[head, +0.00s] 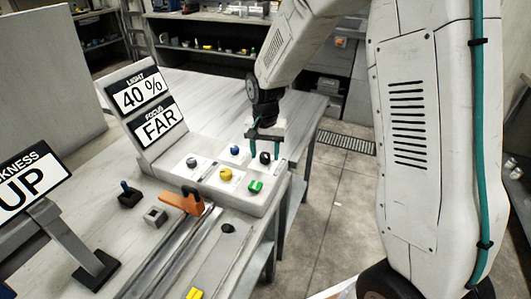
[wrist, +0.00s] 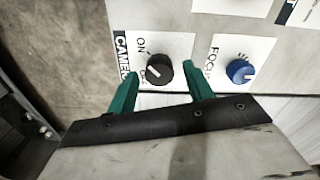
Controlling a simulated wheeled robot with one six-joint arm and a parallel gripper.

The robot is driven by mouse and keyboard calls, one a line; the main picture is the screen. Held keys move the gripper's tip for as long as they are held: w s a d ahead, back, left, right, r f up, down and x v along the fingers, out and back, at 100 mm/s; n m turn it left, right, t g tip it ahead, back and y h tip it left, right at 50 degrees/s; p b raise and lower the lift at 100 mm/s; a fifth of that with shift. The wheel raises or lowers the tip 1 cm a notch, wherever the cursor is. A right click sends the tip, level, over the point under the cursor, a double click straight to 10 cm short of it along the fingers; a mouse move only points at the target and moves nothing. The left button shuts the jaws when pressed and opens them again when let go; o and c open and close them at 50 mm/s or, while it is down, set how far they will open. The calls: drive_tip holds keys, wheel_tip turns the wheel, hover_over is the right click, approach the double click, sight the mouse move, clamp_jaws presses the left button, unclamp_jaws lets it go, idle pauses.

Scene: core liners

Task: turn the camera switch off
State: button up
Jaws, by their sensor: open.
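The camera switch is a black round knob (wrist: 159,69) on a white plate marked CAMERA, with ON and OFF printed to its left in the wrist view. A pale mark shows on the left part of the knob, but I cannot tell for certain which word it points at. In the head view the knob (head: 265,158) sits at the far right corner of the grey control panel (head: 175,175). My gripper (head: 265,150) is open, pointing down over the knob. In the wrist view its green fingertips (wrist: 162,85) stand on either side of the knob, apart from it.
A blue focus knob (wrist: 240,71) is next to the switch. Yellow (head: 226,174), green (head: 255,186) and grey (head: 192,162) controls share the panel. Signs reading LIGHT 40 % (head: 140,92) and FOCUS FAR (head: 158,124) stand behind it. An orange handle (head: 184,202) is in front.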

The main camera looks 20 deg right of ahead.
drive_tip(key=shift+f, duration=0.35)
drive_tip(key=c, duration=1)
